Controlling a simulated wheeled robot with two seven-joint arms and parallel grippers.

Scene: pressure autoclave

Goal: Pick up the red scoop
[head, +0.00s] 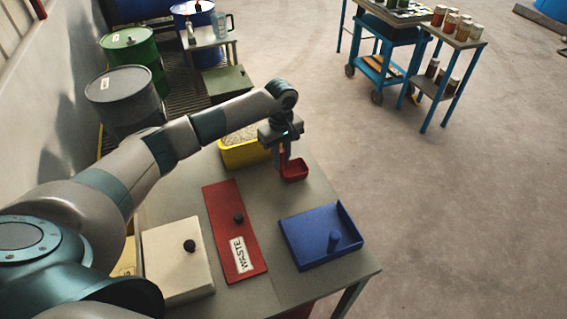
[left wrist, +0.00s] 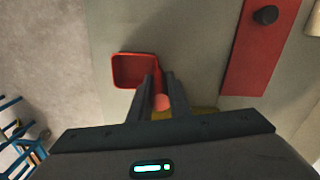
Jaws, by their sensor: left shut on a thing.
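The red scoop (head: 294,170) shows at the right side of the table's far part in the head view, below my left gripper (head: 285,154). In the left wrist view the scoop's square, open tray (left wrist: 134,71) lies up and to the left of the fingers. Its handle (left wrist: 161,101) runs between the two fingers of my left gripper (left wrist: 159,88), which is shut on it. Whether the scoop touches the table I cannot tell. My right gripper is in neither view.
A yellow bin (head: 243,153) with grainy contents stands just left of the gripper. A red lid marked WASTE (head: 222,197), a blue tray (head: 302,256) with a peg and a cream box (head: 172,262) with a black knob are on the table (head: 345,272). Drums stand behind.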

